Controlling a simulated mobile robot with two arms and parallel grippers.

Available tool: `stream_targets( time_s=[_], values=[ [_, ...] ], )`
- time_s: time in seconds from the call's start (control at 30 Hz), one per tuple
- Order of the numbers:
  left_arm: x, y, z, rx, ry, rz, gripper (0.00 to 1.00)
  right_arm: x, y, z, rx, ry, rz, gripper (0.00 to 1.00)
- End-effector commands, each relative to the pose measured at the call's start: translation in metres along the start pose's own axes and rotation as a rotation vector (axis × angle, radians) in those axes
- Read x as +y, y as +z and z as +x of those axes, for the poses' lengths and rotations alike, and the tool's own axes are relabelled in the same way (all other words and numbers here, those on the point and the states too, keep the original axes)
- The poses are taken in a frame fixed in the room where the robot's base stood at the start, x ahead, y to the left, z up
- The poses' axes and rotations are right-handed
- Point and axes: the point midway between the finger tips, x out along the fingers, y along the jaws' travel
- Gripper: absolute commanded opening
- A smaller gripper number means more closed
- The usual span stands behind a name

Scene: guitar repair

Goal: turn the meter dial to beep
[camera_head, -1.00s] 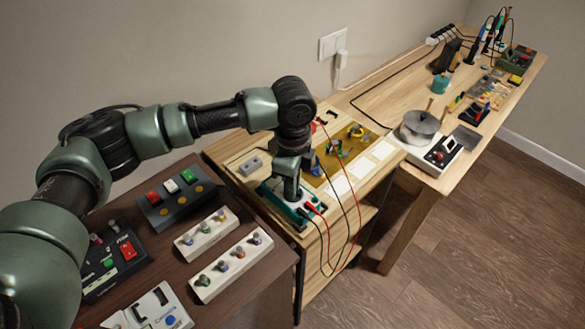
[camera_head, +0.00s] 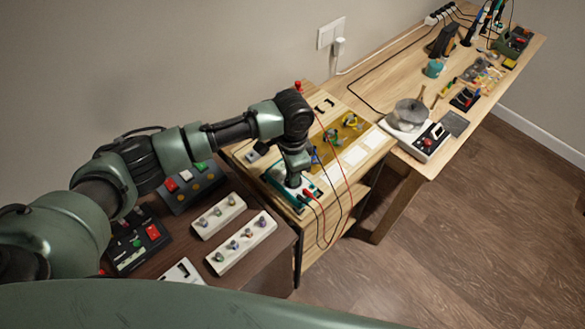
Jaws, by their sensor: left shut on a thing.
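The meter (camera_head: 308,191) is a teal box lying on the light wooden bench, with a red and a black lead plugged in at its near right end. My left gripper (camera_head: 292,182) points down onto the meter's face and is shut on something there. The dial is hidden under the gripper, so its pointer setting cannot be read. The meter's display is also covered or too small to read. My right gripper is out of view.
A yellow mat (camera_head: 331,144) with tools lies behind the meter. A white device with a grey round pot (camera_head: 410,113) stands farther right. The red and black leads loop over the bench's front edge.

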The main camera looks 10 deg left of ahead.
Motion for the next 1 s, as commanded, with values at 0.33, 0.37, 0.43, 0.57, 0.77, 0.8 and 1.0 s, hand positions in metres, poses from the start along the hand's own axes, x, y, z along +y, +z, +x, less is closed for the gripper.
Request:
stream_targets(
  time_s=[0.33, 0.37, 0.43, 0.57, 0.77, 0.8, 1.0],
  values=[
    [-0.0003, -0.0007, -0.0005, 0.002, -0.001, -0.035, 0.00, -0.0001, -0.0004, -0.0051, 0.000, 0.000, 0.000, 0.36],
    [-0.0003, -0.0007, -0.0004, 0.002, -0.001, -0.035, 0.00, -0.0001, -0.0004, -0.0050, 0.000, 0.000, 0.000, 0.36],
    [-0.0003, -0.0008, -0.0004, 0.002, -0.001, -0.034, 0.00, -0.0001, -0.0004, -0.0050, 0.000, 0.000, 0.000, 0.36],
    [-0.0002, -0.0008, -0.0005, 0.002, -0.001, -0.033, 0.00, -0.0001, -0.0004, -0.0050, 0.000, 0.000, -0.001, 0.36],
    [-0.0001, -0.0007, -0.0004, 0.002, -0.001, -0.033, 0.33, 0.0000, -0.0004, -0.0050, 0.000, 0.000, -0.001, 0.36],
    [-0.0001, -0.0007, -0.0004, 0.002, -0.001, -0.033, 0.33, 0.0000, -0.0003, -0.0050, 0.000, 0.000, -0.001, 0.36],
    [-0.0002, -0.0007, -0.0017, 0.002, -0.001, -0.033, 0.33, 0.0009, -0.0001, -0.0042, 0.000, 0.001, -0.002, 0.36]
  ],
)
